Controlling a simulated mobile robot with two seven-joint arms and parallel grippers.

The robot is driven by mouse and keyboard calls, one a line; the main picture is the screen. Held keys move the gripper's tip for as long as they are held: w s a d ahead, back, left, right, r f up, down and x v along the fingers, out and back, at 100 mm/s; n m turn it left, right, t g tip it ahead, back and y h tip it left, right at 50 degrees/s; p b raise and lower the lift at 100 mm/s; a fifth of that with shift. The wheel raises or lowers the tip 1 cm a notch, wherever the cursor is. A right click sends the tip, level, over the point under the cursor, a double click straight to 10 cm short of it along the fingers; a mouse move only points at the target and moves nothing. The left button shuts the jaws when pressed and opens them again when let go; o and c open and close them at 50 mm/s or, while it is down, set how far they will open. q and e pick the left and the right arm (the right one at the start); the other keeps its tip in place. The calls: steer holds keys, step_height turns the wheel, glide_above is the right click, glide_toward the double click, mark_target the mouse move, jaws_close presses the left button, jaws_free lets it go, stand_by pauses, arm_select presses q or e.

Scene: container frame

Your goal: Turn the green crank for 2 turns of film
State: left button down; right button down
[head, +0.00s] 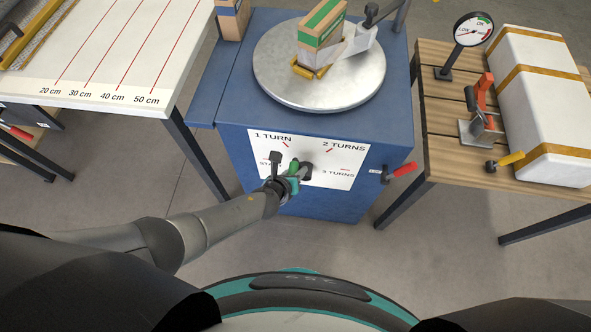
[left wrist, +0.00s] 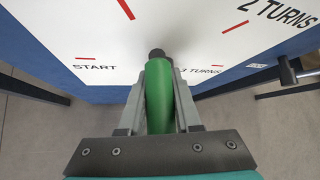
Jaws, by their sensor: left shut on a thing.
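The green crank (left wrist: 158,97) is on the front of a blue cabinet (head: 232,64), at a white dial panel (head: 338,170). The panel has red marks labelled START, 1 TURN, 2 TURNS and 3 TURNS. My left gripper (head: 291,173) reaches in from the left and is shut on the green crank handle; its fingers sit on both sides of it in the left wrist view (left wrist: 160,95). A dark shaft end (left wrist: 157,53) shows beyond the handle. The gripper hides much of the crank in the head view, so its exact angle is hard to tell. My right gripper is not in view.
A round metal turntable (head: 285,85) on the cabinet holds a green-striped carton (head: 322,24). A red-handled lever (head: 402,170) sticks out at the cabinet's right. A wooden table (head: 440,140) with a gauge, clamp and white box stands right. A white measuring table (head: 110,75) stands left.

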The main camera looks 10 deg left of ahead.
arm_select(q)
steer(key=shift+d+r, duration=0.15)
steer(key=shift+d, duration=0.15)
steer(key=c, duration=0.9)
jaws_free()
steer(key=o, duration=0.3)
steer(key=shift+a, duration=0.2)
steer(key=p+v, duration=0.9)
steer(key=v, duration=0.6)
